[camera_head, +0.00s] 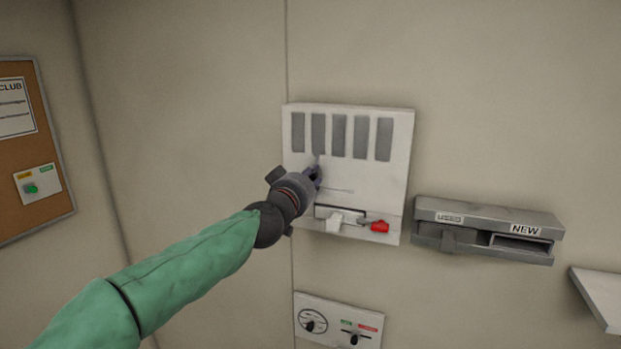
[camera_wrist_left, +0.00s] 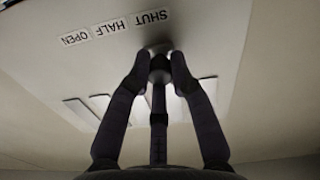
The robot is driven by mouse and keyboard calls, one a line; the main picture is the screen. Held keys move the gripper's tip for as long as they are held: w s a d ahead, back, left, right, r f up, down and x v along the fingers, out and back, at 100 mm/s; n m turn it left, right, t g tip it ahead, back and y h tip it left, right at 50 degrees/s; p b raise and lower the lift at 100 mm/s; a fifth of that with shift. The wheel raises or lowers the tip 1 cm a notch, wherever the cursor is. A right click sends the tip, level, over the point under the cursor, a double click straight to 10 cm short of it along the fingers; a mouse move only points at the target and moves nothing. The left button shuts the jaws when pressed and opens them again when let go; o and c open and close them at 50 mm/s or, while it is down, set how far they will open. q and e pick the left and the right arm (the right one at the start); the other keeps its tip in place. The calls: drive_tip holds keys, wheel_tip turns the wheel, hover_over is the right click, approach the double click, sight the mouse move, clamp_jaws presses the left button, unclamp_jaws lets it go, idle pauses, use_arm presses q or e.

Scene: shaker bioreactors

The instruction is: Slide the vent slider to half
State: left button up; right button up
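The vent panel is the white wall unit (camera_head: 399,150) with a row of grey vent slats (camera_head: 339,134), seen in the head view. My left gripper (camera_head: 315,174) is up against its left part, below the slats. In the left wrist view the labels SHUT (camera_wrist_left: 150,18), HALF (camera_wrist_left: 109,27) and OPEN (camera_wrist_left: 75,38) appear upside down. A dark slider knob (camera_wrist_left: 159,62) sits by SHUT, between the fingertips of my left gripper (camera_wrist_left: 160,60). The fingers are close on either side; whether they grip it is unclear. The knob is hidden in the head view. My right gripper is not in view.
A white handle (camera_head: 334,221) and a red part (camera_head: 379,227) stick out along the panel's lower edge. A grey USED/NEW holder (camera_head: 487,230) is at its right, a small control plate (camera_head: 338,322) below. A corkboard (camera_head: 40,150) hangs at left.

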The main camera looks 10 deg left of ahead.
sight(332, 173)
use_arm(q)
drive_tip(key=shift+s+d+r+p, duration=0.15)
drive_tip(key=shift+d+p, duration=0.35)
drive_tip(key=shift+d, duration=0.4)
drive_tip(key=shift+s+d+r+p, duration=0.1)
drive_tip(key=shift+d+p, duration=0.4)
drive_tip(key=shift+d, duration=0.35)
clamp_jaws()
drive_tip(key=shift+d+f, duration=0.1)
drive_tip(key=shift+d, duration=0.2)
drive_tip(key=shift+a, duration=0.1)
drive_tip(key=o, duration=0.8)
unclamp_jaws()
drive_tip(key=shift+a, duration=0.1)
drive_tip(key=shift+o, duration=0.6)
drive_tip(key=shift+f, duration=0.1)
drive_tip(key=shift+s, duration=0.15)
drive_tip(key=s+a, duration=0.1)
drive_tip(key=s, duration=1)
drive_tip(key=shift+s+a, duration=0.2)
drive_tip(key=shift+s, duration=0.15)
